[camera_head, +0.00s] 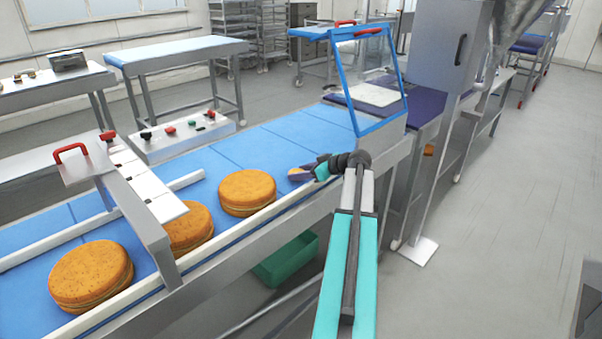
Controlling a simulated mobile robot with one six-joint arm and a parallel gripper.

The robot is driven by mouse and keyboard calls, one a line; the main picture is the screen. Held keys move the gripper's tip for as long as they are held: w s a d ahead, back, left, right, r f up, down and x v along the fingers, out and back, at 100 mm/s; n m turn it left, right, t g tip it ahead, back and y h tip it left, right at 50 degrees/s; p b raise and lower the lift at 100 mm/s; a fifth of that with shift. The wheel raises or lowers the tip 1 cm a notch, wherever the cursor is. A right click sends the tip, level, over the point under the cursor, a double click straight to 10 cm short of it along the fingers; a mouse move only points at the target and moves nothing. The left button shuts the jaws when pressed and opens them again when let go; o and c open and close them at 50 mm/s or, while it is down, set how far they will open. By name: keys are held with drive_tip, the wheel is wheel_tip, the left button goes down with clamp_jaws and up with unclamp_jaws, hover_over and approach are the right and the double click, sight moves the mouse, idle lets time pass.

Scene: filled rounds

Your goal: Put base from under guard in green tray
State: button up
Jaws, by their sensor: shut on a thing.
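One round orange-brown base (247,192) lies on the belt nearest my gripper. A second base (188,230) is partly hidden by a grey gate with a red handle (135,205). A third base (90,276) lies at the front left. A blue-framed clear guard (397,73) stands farther along the belt. The green tray (287,260) is low beneath the conveyor, partly hidden.
White rails (65,246) border the belt (275,142). A control box (185,133) stands behind it. A grey cabinet (448,50) and its post stand right of the blue-framed guard.

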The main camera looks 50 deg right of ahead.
drive_tip(key=shift+f, duration=0.4)
drive_tip(key=shift+f, duration=0.1)
drive_tip(key=o, duration=0.7)
drive_tip(key=shift+o, duration=0.2)
drive_tip(key=shift+r, duration=0.2)
drive_tip(key=shift+s, duration=0.3)
drive_tip(key=b+v, duration=0.2)
drive_tip(key=v, duration=0.9)
drive_tip(key=shift+s+r, duration=0.15)
